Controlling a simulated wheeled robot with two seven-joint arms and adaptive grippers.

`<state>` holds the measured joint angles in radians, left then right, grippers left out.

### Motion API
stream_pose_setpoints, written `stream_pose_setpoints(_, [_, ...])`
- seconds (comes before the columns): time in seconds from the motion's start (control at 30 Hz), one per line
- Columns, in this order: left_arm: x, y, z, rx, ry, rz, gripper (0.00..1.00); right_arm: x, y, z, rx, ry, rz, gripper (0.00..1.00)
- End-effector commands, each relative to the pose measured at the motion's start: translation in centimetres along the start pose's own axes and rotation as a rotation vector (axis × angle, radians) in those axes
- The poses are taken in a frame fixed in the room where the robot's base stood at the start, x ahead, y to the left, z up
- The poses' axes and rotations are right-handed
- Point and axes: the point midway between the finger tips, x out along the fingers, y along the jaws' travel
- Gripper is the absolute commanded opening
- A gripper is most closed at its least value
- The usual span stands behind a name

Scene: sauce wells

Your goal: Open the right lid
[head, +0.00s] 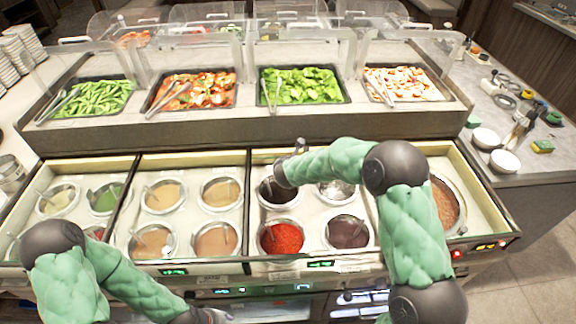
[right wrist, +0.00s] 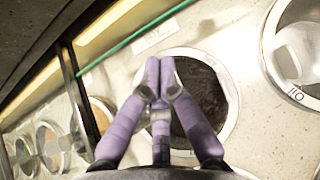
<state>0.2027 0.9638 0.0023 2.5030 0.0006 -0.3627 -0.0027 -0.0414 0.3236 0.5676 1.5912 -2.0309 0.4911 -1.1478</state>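Round sauce wells with steel rims sit in the counter; I cannot tell which cover is the right lid. My right gripper (head: 284,171) is over the dark sauce well (head: 270,196) in the middle section. In the right wrist view its purple fingers (right wrist: 160,75) are drawn together above that well (right wrist: 205,105), and nothing shows between them. A clear round cover with a metal rim (right wrist: 300,60) is at the right of that view. A large well with brown contents (head: 444,204) is at the far right, partly behind my right arm. My left gripper (head: 212,315) is low at the bottom edge, mostly cut off.
A red sauce well (head: 282,238) and a purple-brown one (head: 347,232) lie in front. Glass guards and food trays, including green leaves (head: 300,84), stand behind. A side counter (head: 470,85) holds white bowls (head: 486,138). The counter's front has lit displays.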

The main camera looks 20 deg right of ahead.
Motion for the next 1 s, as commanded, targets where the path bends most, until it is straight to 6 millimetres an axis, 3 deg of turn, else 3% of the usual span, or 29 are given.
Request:
stream_pose_setpoints(0.6, [-2.1, 0.7, 0.1, 0.000, -0.001, 0.000, 0.40, -9.3, 0.4, 0.0, 0.000, -0.001, 0.000, 0.00])
stream_pose_setpoints(1.0, [-2.2, 0.8, 0.1, 0.000, 0.000, 0.000, 0.40, -10.2, 0.4, -0.1, 0.000, 0.000, 0.000, 0.00])
